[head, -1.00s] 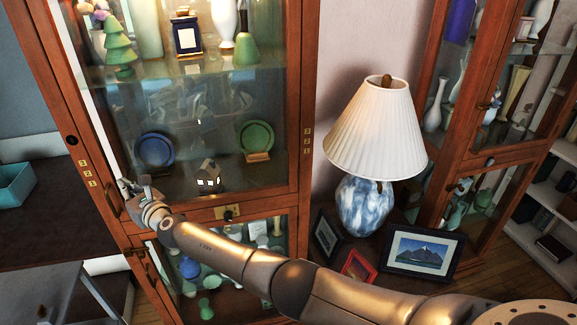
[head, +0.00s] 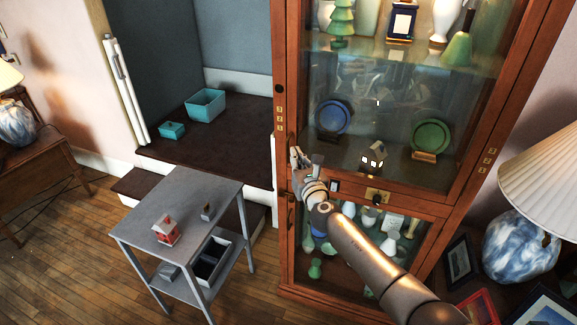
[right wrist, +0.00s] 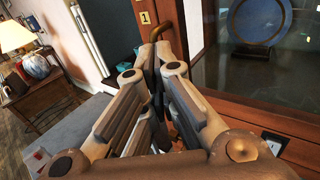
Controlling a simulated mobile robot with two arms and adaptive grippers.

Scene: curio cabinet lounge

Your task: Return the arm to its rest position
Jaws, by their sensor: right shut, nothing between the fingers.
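My right arm reaches up from the lower right in the head view. Its gripper (head: 297,157) is shut and empty at the left edge of the cabinet's glass door (head: 375,125), which looks closed. In the right wrist view, the shut fingertips (right wrist: 156,50) are close to the brass door handle (right wrist: 168,18). I cannot tell whether they touch it. My left gripper is in neither view now.
The cabinet holds plates, vases and a small lit house (head: 373,158) behind glass. A grey cart (head: 185,195) with a red-and-white house (head: 166,230) stands left of the cabinet. A lamp (head: 520,245) stands at the right. Wooden floor lies open at lower left.

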